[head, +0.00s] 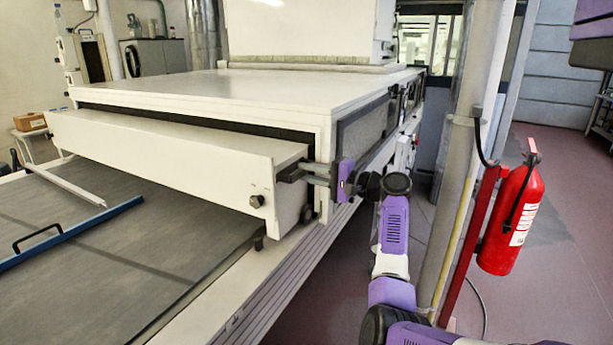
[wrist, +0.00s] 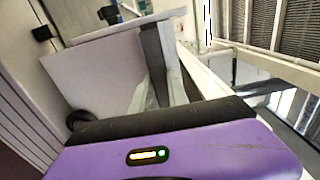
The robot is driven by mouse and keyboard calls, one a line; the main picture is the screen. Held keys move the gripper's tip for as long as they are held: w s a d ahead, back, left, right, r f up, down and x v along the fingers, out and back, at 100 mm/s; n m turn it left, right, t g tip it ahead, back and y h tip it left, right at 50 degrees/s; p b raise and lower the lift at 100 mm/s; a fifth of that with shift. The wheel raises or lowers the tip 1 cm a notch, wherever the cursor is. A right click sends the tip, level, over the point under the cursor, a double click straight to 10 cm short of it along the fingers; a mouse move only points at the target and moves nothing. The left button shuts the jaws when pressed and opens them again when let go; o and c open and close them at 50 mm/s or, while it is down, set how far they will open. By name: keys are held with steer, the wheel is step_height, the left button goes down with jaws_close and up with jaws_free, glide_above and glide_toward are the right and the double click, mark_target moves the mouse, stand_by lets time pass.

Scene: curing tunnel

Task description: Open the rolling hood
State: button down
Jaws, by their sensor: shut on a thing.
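The rolling hood (head: 175,158) is a long white box-like cover at the mouth of the white tunnel housing (head: 230,88). It sticks out over the grey bed, and a dark gap shows above it. A dark knob (head: 257,201) is on its front face, and a dark wheel is low at its right end. My gripper (head: 292,172) is at the hood's upper right corner, shut on a small dark part there, seemingly its handle. The fingers partly hide that part. In the wrist view, the hood's white end panel (wrist: 100,70) shows beyond my purple gripper body; the fingertips are not clear there.
A blue bar with a black handle (head: 70,238) and a pale strip lie on the flat grey bed (head: 150,265). A pale post (head: 462,150) and a red fire extinguisher (head: 512,215) stand right of my arm. Open floor lies farther right.

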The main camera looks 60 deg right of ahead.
steer(key=shift+d+f, duration=0.1)
steer(key=shift+d, duration=0.05)
steer(key=c, duration=1.3)
jaws_free()
steer(key=shift+s, duration=0.1)
steer(key=s+b, duration=0.1)
steer(key=s, duration=0.6)
steer(key=shift+s, duration=0.35)
